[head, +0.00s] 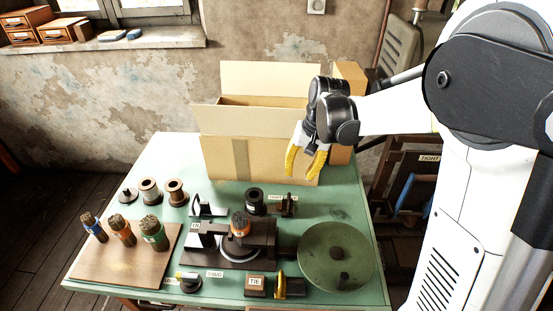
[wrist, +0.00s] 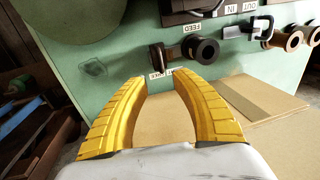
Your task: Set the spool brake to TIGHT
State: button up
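The spool brake appears to be the small dark lever fitting (head: 288,205) beside a black spool (head: 254,202), near the middle of the green table. A small white label (head: 281,197) sits behind it, its text too small to read fully. In the wrist view the dark fitting (wrist: 157,57), the black spool (wrist: 207,50) and the partly hidden label (wrist: 182,71) lie beyond my fingertips. My gripper (head: 302,173) has yellow fingers, open and empty, above the table's back edge in front of the cardboard box. In the wrist view the fingers (wrist: 160,82) are apart. The brake's setting cannot be told.
A round green disc (head: 318,265) and a dark press (head: 215,250) are in front. A wooden board (head: 120,268) holds several brushes, with spools (head: 175,190) behind it.

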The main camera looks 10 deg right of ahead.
aim_at(290, 197)
jog(key=f+b, duration=0.1)
jog(key=f, duration=0.3)
jog(key=w+a+f+b, duration=0.1)
jog(key=f, duration=0.2)
jog(key=w+f+b, duration=0.1)
jog(key=f, duration=0.3)
jog(key=shift+a+f, duration=0.35)
jog(key=shift+a, duration=0.05)
jog(key=shift+s, duration=0.1)
grip_shut()
